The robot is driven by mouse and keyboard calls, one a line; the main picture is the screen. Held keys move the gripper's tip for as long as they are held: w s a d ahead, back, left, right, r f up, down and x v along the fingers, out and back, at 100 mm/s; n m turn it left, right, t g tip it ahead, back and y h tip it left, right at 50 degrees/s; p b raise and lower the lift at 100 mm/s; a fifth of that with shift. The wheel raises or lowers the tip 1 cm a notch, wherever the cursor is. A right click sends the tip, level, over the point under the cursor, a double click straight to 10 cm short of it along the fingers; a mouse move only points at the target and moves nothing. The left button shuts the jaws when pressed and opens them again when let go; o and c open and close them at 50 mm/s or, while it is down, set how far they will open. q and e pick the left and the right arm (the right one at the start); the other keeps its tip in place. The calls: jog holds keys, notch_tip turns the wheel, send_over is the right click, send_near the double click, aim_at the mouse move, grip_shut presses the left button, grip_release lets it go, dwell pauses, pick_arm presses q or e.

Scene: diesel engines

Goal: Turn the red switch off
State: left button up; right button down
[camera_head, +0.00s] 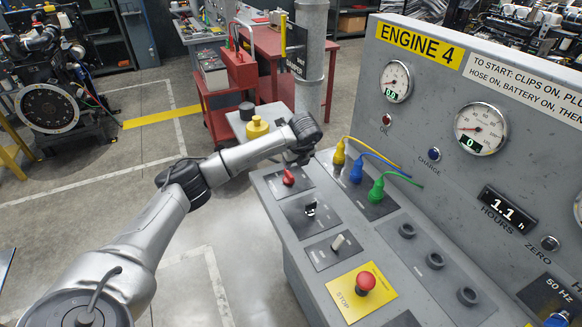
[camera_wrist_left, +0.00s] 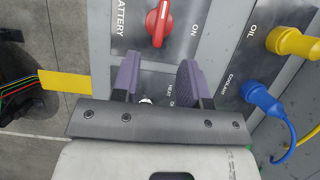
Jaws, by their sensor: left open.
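The red switch (camera_head: 289,177) is a rotary knob on a dark plate at the far left end of the grey engine panel. In the left wrist view the red switch (camera_wrist_left: 159,22) is near the top, between the words BATTERY and ON. Its handle runs roughly up and down there and carries a pale mark. My left gripper (camera_wrist_left: 157,75) is open, with two purple-grey fingers spread apart and nothing between them. The knob shows beyond the fingertips, apart from them. In the head view my left gripper (camera_head: 298,157) is mostly hidden under the wrist, just behind the switch. My right gripper is out of view.
Beside the switch, yellow (camera_head: 339,155), blue (camera_head: 355,170) and green (camera_head: 376,190) plugs with cables stand on the panel. A key switch (camera_head: 310,209), a toggle (camera_head: 338,242) and a red stop button (camera_head: 365,281) are nearer. The upright gauge panel (camera_head: 440,110) rises at the right.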

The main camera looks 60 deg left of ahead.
pick_arm(q)
jog(key=shift+v, duration=2.2)
